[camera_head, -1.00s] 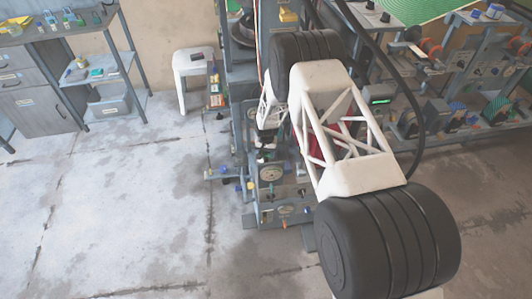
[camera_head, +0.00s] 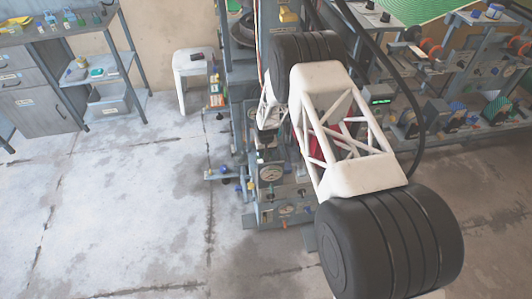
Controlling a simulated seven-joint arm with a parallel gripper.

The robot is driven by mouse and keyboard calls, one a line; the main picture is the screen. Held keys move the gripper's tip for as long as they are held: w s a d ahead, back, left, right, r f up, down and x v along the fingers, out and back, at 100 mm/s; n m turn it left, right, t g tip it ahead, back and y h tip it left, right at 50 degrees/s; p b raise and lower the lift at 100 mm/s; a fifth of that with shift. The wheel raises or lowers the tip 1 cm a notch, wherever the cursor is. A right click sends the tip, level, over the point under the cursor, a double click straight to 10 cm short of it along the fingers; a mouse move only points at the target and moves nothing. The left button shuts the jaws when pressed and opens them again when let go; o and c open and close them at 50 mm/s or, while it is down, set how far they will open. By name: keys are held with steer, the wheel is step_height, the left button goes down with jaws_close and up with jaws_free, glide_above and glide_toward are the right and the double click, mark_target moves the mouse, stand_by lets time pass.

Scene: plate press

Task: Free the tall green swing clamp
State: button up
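The plate press (camera_head: 272,190) stands in the middle, a blue-grey machine with gauges, knobs and small fittings on its front. My arm's white lattice link and dark joints cover much of its right side and middle. I cannot pick out the tall green swing clamp; it is hidden or too small to tell. My wrist reaches down to the press's working area behind the upper joint. My gripper's fingers are too small and covered to make out there, so I cannot tell whether they touch anything.
A white stool (camera_head: 193,68) stands left of the press. A grey cabinet (camera_head: 38,95) and a shelf rack (camera_head: 103,75) are at the far left. A loaded workbench (camera_head: 450,85) fills the right. A black hose (camera_head: 418,120) curves beside my arm. The floor at left is clear.

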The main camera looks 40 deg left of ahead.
steer(key=o, duration=0.9)
steer(key=shift+r, duration=0.2)
steer(key=shift+r, duration=3.75)
